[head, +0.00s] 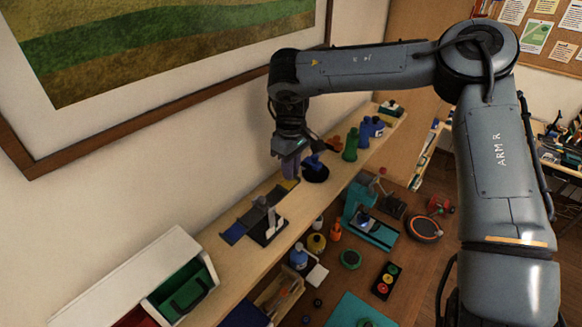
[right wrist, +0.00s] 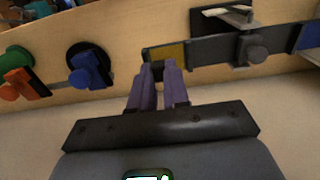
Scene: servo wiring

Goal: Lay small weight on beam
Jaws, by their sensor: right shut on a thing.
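The beam (head: 258,212) is a dark bar on a stand on the wooden shelf, with a blue pad at one end and a yellow pad (right wrist: 172,52) at the other. My right gripper (head: 291,168) is just above the yellow end in the head view. In the right wrist view its purple-grey fingers (right wrist: 158,78) are shut on a small dark piece (right wrist: 157,69), likely the small weight, mostly hidden between the tips. It is close to the yellow pad; I cannot tell whether it touches. My left gripper is not in view.
A blue knobbed piece on a black disc (head: 315,170) sits beside the gripper, with an orange piece (right wrist: 22,80) further along. A white box with compartments (head: 150,275) is at the near left. The wall rises behind the shelf.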

